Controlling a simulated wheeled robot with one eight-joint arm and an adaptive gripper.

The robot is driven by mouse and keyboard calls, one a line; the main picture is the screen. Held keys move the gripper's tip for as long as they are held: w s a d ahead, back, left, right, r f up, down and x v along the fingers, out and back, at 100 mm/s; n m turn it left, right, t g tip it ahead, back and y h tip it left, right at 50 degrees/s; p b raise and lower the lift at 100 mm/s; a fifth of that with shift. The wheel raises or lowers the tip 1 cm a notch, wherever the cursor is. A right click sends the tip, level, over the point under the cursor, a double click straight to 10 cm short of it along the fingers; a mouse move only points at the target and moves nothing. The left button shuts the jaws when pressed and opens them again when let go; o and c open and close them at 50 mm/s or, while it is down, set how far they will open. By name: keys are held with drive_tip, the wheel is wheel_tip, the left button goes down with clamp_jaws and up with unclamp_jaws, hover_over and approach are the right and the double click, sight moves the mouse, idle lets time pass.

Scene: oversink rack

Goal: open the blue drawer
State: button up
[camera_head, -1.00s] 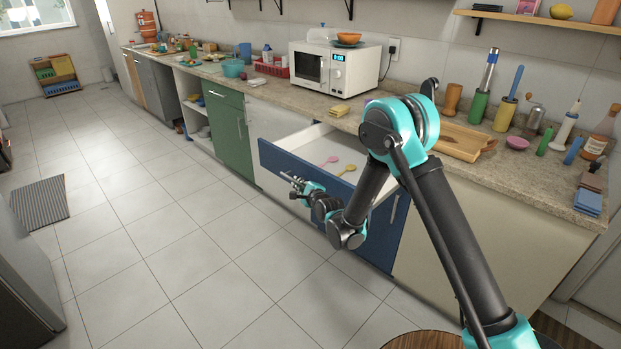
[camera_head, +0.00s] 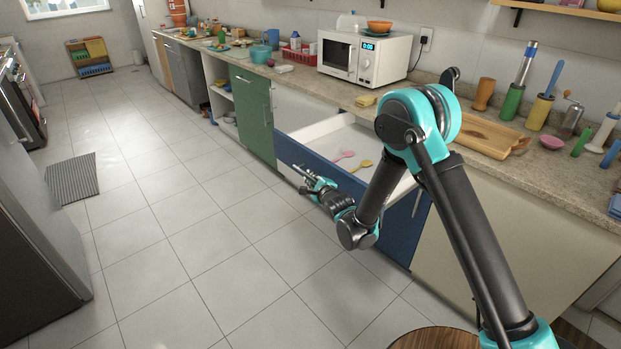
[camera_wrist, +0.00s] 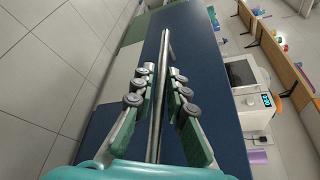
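The blue drawer (camera_head: 319,172) is pulled well out from the counter, and its white inside shows. A pink spoon (camera_head: 344,155) and a yellow spoon (camera_head: 362,165) lie in it. My gripper (camera_head: 303,176) is in front of the drawer's blue face, low and toward its left part. In the wrist view, the blue face (camera_wrist: 203,60) fills the middle, with a long metal handle bar (camera_wrist: 157,110) across it. My gripper's fingers (camera_wrist: 161,82) stand apart on both sides of the bar, with visible gaps. The gripper is open.
A blue cabinet door (camera_head: 405,228) is below the drawer and a green cabinet (camera_head: 252,115) to its left. A microwave (camera_head: 364,57) and a cutting board (camera_head: 490,139) stand on the counter. The tiled floor (camera_head: 200,220) before the drawer is clear.

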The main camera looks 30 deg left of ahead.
sight(311, 154)
drive_tip(key=o, duration=0.3)
wheel_tip(311, 154, up, 10)
drive_tip(key=shift+r, duration=0.1)
idle(0.6)
drive_tip(key=shift+d, duration=0.1)
